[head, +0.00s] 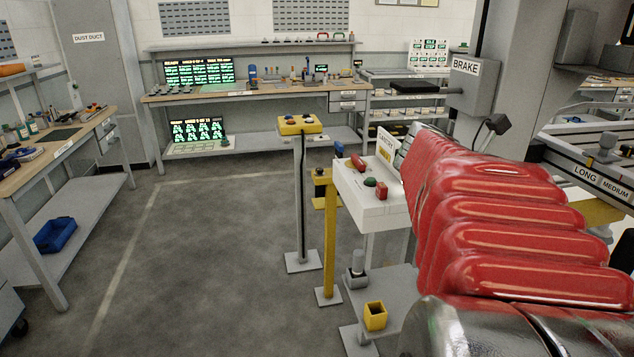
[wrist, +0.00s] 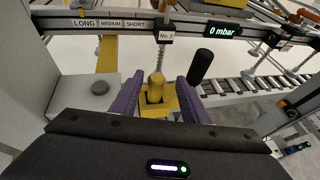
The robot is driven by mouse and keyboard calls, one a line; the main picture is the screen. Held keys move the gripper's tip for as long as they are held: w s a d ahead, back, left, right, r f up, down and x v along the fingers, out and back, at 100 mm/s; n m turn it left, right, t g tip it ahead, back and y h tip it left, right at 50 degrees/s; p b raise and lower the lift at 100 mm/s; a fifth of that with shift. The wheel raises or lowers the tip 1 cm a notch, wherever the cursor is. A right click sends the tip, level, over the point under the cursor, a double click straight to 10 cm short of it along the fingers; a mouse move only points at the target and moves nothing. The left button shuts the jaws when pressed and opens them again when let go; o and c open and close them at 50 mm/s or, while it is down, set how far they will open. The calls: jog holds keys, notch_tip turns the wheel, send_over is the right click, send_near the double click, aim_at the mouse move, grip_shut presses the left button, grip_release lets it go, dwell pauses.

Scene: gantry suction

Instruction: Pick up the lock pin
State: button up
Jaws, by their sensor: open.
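In the wrist view my gripper (wrist: 162,88) is open, with its two purple fingers apart. A yellow round-topped piece (wrist: 155,86) stands between the fingers in the picture, by a yellow bracket (wrist: 154,109). It may be the lock pin, but I cannot tell for sure. Whether the fingers touch it, I cannot tell; nothing is visibly gripped. A black cylinder (wrist: 201,66) leans just right of the right finger. In the head view my red-sleeved arm fills the right side, and my gripper is not visible.
Above the fingers runs a grey rail with a LONG, MEDIUM, SHORT label (wrist: 109,24), a No. 2 tag (wrist: 166,37) and a spring rod (wrist: 158,58). A roller conveyor (wrist: 245,84) lies right. A white control box (head: 372,208) stands beside my arm. Open floor (head: 210,250) lies left.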

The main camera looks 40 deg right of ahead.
jog(key=shift+s+d+f, duration=0.2)
jog(key=shift+s+d, duration=0.1)
jog(key=shift+d, duration=0.05)
jog(key=shift+w+f+x, duration=0.1)
jog(key=shift+x, duration=1.2)
jog(key=shift+w+f+x, duration=0.15)
jog(key=shift+x, duration=1.15)
jog(key=shift+c, duration=0.7)
grip_shut()
